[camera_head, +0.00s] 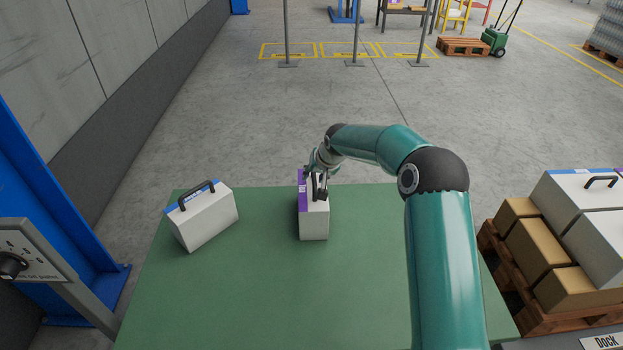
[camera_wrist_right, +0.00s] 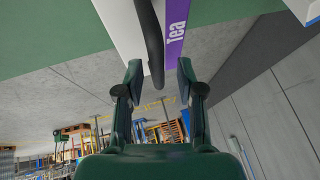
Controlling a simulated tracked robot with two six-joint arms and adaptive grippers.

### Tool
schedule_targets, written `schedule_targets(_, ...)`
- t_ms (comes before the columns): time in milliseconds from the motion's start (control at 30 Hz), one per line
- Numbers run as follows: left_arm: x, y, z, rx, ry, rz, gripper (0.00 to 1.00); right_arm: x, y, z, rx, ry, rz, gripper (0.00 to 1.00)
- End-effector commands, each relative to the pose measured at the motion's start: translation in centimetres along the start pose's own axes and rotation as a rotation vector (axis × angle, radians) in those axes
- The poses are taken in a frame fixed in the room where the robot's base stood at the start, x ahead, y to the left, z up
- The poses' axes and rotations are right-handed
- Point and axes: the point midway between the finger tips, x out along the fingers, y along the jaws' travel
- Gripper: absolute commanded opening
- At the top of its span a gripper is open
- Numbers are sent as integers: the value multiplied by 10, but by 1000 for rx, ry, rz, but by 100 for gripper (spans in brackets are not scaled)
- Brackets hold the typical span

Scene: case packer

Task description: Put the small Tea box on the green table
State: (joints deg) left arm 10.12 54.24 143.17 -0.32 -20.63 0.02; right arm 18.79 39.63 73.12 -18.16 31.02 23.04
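The small Tea box (camera_head: 314,222) is white with a purple band and a black handle. It stands upright on the green table (camera_head: 255,300), near the far edge. In the right wrist view the purple band (camera_wrist_right: 177,30) reads "Tea", and the dark handle (camera_wrist_right: 153,45) runs down between the fingers. My right gripper (camera_head: 320,180) is at the top of the box, by the handle. Its fingers (camera_wrist_right: 160,78) are apart, one on each side of the handle, with gaps showing. My left gripper is not in view.
A white box with a blue band and black handle (camera_head: 207,222) stands on the table to the left. A pallet (camera_head: 545,318) with cardboard and white boxes is at the right. A blue post (camera_head: 50,190) stands at the left. The table's front middle is clear.

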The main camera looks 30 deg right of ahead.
Motion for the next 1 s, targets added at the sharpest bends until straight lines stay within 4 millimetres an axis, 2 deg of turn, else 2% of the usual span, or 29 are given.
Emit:
schedule_targets(300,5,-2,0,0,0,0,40,-65,0,0,0,3,-1,38)
schedule_targets(500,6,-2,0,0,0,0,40,-91,0,0,0,1,-1,38)
schedule_targets(667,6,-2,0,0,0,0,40,-98,0,0,0,0,0,38)
schedule_targets(1000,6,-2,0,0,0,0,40,-98,0,0,0,0,0,38)
